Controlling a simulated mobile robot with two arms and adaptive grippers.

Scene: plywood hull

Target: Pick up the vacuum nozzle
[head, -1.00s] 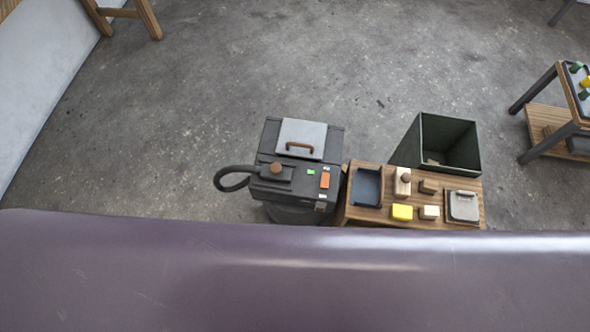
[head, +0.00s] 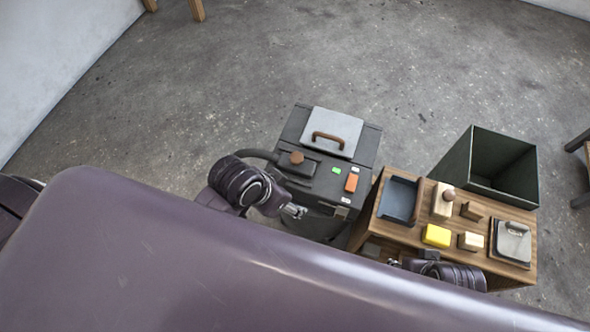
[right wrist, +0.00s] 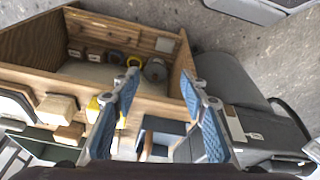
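The grey vacuum (head: 370,147) stands on the floor left of a wooden cart. A dark block with a round brown knob (head: 296,158) lies on its top with the black hose (head: 255,154) attached; it looks like the nozzle. My left gripper (head: 296,211) is just in front of the vacuum, apart from the block; its finger opening is too small to tell. My right gripper (head: 428,256) is low at the cart's front edge, partly hidden. In the right wrist view it (right wrist: 163,80) is open and empty, with the cart ahead and the vacuum (right wrist: 232,75) on the right.
The floor behind the vacuum is clear. A purple surface blocks the lower head view.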

